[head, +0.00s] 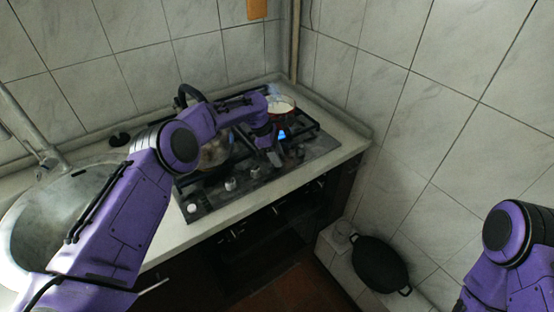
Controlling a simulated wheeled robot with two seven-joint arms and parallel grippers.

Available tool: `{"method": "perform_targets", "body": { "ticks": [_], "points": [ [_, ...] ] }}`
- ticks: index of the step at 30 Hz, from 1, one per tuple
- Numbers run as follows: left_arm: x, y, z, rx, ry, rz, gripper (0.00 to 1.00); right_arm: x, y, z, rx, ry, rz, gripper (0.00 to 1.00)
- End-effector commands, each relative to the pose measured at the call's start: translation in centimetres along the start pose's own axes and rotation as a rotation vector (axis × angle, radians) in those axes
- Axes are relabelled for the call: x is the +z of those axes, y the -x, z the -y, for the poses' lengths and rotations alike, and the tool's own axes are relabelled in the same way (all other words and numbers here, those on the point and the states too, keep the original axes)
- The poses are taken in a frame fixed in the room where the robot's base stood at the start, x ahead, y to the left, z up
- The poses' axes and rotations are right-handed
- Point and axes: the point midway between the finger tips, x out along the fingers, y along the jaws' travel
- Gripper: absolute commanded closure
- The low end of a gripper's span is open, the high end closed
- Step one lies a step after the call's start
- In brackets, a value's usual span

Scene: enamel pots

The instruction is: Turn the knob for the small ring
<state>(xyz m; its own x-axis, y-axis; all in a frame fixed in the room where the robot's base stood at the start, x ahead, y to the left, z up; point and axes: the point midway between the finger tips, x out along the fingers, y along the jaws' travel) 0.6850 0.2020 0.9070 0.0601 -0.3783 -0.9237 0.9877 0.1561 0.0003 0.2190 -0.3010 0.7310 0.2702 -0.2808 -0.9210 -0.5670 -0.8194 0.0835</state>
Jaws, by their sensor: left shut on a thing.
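A black gas hob (318,150) is set in the pale counter, with a row of knobs along its front edge. A white knob (192,208) is at the left end, and two grey knobs (230,184) (254,171) sit further right. My left gripper (275,159) reaches down to the right part of this row. It is shut on a knob, which its fingers mostly hide. My right gripper is out of view.
Another pot (215,153) stands on the left of the hob, partly hidden by my left arm. A round metal sink (40,225) is at the left.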

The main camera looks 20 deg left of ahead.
Motion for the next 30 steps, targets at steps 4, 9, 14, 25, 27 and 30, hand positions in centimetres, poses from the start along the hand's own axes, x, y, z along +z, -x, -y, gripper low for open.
{"method": "perform_targets", "body": {
  "ticks": [4, 9, 14, 25, 27, 30],
  "points": [
    [0.01, -0.06, -0.10, -0.015, -0.041, 0.001, 0.93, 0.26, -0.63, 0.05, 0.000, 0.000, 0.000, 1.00],
    [0.07, 0.03, -0.08, -0.025, -0.063, 0.002, 0.93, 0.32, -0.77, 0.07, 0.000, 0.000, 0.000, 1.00],
    [0.10, 0.08, -0.08, -0.026, -0.066, 0.002, 0.93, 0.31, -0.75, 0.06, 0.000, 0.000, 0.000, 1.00],
    [0.08, 0.07, -0.07, -0.026, -0.065, 0.001, 0.39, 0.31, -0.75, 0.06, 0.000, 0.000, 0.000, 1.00],
    [0.06, 0.05, -0.06, -0.026, -0.065, 0.001, 0.39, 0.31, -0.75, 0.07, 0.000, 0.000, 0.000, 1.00],
    [0.04, 0.06, -0.06, -0.026, -0.065, 0.001, 0.39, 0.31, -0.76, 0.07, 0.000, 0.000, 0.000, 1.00]
  ]
}}
